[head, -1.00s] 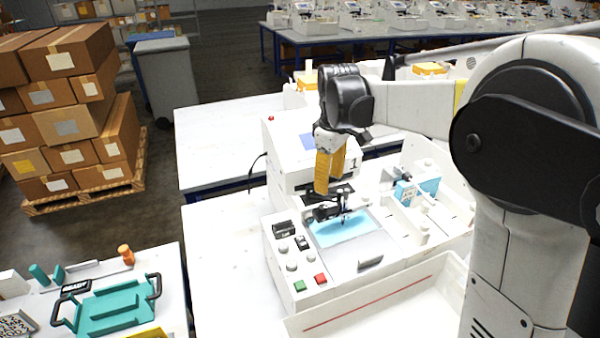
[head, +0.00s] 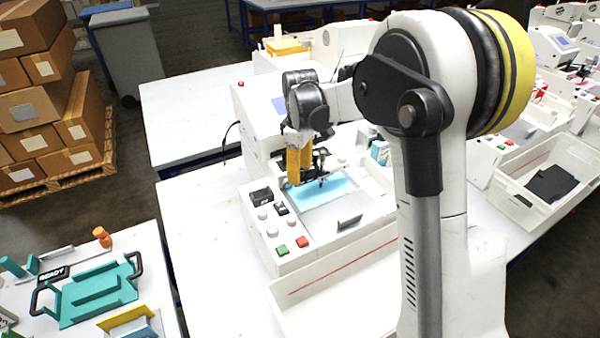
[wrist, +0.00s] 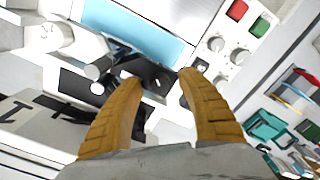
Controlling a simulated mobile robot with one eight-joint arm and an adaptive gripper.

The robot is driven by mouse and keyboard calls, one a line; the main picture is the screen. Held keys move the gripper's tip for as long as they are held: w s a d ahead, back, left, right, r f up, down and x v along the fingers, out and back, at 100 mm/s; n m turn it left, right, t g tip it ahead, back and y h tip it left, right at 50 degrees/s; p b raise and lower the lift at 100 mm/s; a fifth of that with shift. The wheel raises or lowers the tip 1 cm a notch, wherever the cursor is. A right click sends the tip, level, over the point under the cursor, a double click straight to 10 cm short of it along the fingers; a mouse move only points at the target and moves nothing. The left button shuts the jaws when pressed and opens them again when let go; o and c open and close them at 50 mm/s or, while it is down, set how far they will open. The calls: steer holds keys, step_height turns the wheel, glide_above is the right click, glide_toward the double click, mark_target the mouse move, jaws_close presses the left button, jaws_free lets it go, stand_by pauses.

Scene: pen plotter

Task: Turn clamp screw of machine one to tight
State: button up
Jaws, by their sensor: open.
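Machine one (head: 262,112) is a white pen plotter with a light blue sheet (head: 338,189) on its bed. Its black pen carriage (head: 318,160) stands behind the sheet, partly hidden by my gripper. My gripper (head: 293,184) points down at the carriage with its yellow fingers. In the wrist view my gripper (wrist: 158,78) is open, with a gap between the fingertips. The black carriage (wrist: 152,74) lies beyond and between the tips, with pale round knobs at its left. I cannot tell which small part is the clamp screw, or whether a finger touches anything.
Green (head: 282,250) and red (head: 302,242) buttons and several knobs sit on the front panel. A white tray (head: 345,275) lies in front. A teal fixture (head: 95,290) stands on the left table. Bare tabletop (head: 205,240) lies left of the machine.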

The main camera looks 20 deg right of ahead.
jaws_close()
steer(key=shift+m, duration=0.4)
steer(key=m, duration=0.4)
steer(key=shift+m, duration=0.3)
steer(key=m, duration=0.4)
steer(key=shift+m, duration=0.3)
steer(key=m, duration=0.5)
steer(key=shift+m, duration=2.5)
